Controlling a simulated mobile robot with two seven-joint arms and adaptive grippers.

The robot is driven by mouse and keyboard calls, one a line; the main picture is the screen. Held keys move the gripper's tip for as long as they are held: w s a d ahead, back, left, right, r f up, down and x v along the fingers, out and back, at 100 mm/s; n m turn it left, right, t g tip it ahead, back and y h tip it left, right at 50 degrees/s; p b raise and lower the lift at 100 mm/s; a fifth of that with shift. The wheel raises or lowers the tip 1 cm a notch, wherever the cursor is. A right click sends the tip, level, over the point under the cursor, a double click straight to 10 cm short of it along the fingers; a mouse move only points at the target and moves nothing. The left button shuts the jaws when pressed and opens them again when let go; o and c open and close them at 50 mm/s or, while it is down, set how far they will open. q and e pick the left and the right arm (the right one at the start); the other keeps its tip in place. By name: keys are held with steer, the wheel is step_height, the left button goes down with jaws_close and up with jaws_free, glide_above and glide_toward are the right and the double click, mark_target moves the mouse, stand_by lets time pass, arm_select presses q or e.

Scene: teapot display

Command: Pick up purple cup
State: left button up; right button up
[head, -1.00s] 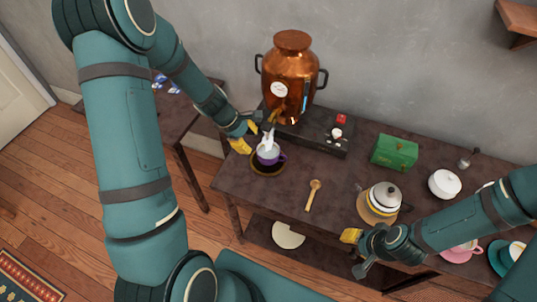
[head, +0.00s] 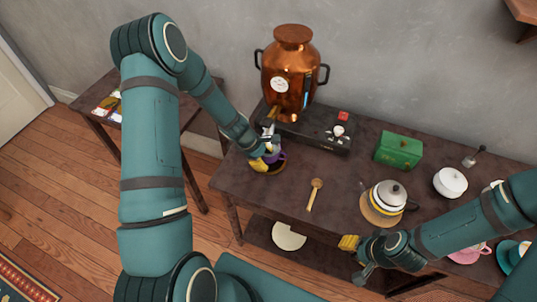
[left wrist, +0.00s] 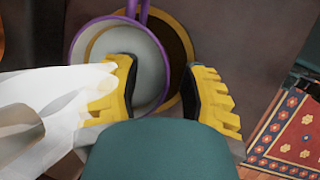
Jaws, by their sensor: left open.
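The purple cup (head: 281,156) has a white inside and stands on a dark round coaster (head: 272,172) near the table's left end. My left gripper (head: 262,163) is at the cup's left side and partly hides it. In the left wrist view, the open left gripper (left wrist: 160,88) has one yellow finger over the opening of the cup (left wrist: 83,42) and the other outside its right rim. I cannot tell how deep the fingers reach. The cup's handle points to the top of that view. My right gripper (head: 349,243) is by the table's front edge; its opening is unclear.
A copper samovar (head: 291,70) stands on a black base behind the cup. A wooden spoon (head: 315,194), a teapot (head: 388,196) and a green box (head: 398,150) stand or lie to the right. A pale translucent shape (left wrist: 50,105) shows beside the left fingers.

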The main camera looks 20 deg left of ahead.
arm_select(q)
steer(key=shift+f, duration=0.1)
jaws_close()
stand_by(0.7)
